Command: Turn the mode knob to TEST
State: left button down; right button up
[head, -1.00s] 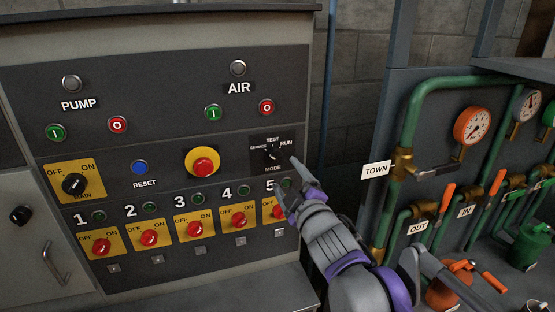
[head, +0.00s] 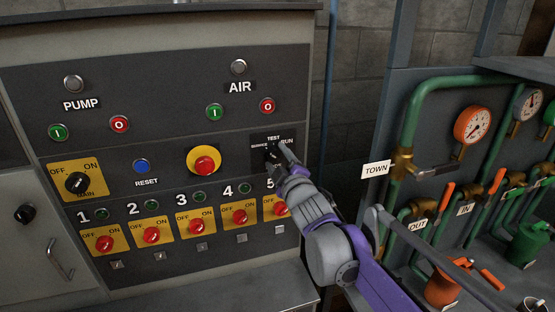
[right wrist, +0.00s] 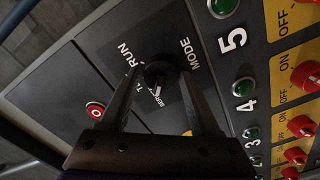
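The black mode knob (right wrist: 158,74) sits on a dark plate with the labels SERVICE, TEST, RUN and MODE. In the head view the knob (head: 271,152) is mostly hidden behind my right gripper (head: 279,157). In the right wrist view my right gripper (right wrist: 160,80) is open, with one finger on each side of the knob. Small gaps seem to show between the fingers and the knob; I cannot tell whether either touches. I cannot clearly read which label the knob points to. My left gripper is not in view.
Below the knob is a row of red switches (head: 240,216) on yellow plates. A red emergency button (head: 204,165) is left of the knob, and a red AIR button (head: 267,105) above it. Green pipes, gauges (head: 472,125) and orange-handled valves stand at the right.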

grip_shut()
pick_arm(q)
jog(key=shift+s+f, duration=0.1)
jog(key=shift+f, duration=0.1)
pick_arm(e)
jog(key=m+b, duration=0.2)
jog(key=m, duration=0.2)
jog(key=shift+m, duration=0.4)
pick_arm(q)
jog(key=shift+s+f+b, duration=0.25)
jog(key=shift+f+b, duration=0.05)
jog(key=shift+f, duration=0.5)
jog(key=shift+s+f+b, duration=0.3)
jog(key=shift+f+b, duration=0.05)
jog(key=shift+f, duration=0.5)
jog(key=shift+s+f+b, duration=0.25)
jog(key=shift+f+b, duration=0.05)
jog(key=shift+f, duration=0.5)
pick_arm(e)
jog(key=shift+d+m, duration=0.1)
jog(key=shift+m, duration=2.4)
jog(key=shift+o, duration=2)
grip_release()
